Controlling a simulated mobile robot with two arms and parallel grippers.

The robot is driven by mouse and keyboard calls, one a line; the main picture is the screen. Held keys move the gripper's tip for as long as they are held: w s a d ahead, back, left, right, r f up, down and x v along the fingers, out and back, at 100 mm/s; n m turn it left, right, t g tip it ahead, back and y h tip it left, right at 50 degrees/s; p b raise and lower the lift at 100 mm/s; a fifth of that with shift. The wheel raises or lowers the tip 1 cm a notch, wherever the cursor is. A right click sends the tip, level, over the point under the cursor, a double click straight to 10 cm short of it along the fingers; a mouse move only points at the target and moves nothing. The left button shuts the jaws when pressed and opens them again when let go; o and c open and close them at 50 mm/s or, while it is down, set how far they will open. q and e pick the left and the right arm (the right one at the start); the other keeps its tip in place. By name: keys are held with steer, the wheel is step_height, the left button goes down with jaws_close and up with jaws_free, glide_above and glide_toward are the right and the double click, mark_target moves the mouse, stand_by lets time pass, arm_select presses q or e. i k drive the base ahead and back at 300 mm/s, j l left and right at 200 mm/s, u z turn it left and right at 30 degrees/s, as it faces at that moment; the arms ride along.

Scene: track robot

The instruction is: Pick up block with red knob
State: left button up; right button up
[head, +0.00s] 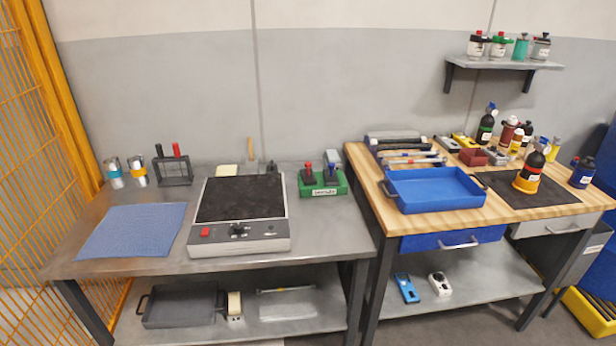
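A green block (322,188) sits at the back right of the left metal table (330,225). Two dark upright pieces stand on it: the left one has a red knob (308,167) and the right one has a grey-blue top (332,164). A pale label is on the block's front face. The block stands to the right of a hot-plate-like device (242,245), apart from it. Neither of my grippers is in view.
A blue cloth (132,230) and a small dark rack (174,172) lie left of the device. A wooden bench (360,160) on the right holds a blue tray (435,205) and several bottles. An orange mesh fence (60,150) borders the left.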

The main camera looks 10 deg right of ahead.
mark_target(309, 178)
steer(key=i+l+u, duration=0.85)
